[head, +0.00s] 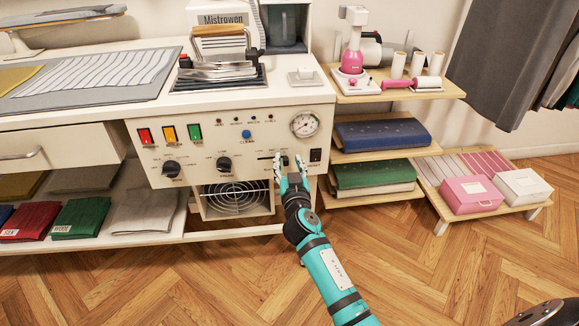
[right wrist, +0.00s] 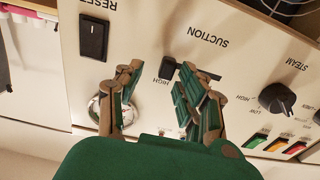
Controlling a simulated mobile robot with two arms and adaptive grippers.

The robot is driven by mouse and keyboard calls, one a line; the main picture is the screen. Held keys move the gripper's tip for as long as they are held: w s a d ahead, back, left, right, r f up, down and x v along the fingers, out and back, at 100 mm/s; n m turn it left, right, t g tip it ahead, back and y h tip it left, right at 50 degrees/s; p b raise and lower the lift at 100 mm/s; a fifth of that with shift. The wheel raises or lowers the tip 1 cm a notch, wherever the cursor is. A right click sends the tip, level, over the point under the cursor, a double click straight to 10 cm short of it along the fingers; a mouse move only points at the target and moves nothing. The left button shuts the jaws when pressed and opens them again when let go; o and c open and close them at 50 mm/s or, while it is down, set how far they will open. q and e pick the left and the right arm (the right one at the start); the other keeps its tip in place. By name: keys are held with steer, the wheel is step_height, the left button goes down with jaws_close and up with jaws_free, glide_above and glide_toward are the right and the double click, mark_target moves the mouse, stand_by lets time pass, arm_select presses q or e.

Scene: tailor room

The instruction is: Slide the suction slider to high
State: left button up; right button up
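The suction slider's small black knob (right wrist: 167,69) shows in the right wrist view, which is upside down. It sits beside a HIGH label, at the left end of its slot in that picture. My right gripper (right wrist: 157,74) is open, with its fingers on either side of the knob. One finger is very close to the knob; I cannot tell if they touch. In the head view my right gripper (head: 291,163) is at the lower right of the white control panel (head: 195,142). Its fingers partly cover the slider there. My left gripper is not in view.
A black reset switch (head: 315,155) and a pressure gauge (head: 304,123) are near the gripper. A suction-side neighbour, the steam dial (right wrist: 277,98), is to the slider's right in the wrist view. Shelves with folded cloth (head: 375,173) stand right of the panel.

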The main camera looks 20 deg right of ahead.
steer(key=v, duration=1.2)
steer(key=shift+s+d, duration=0.1)
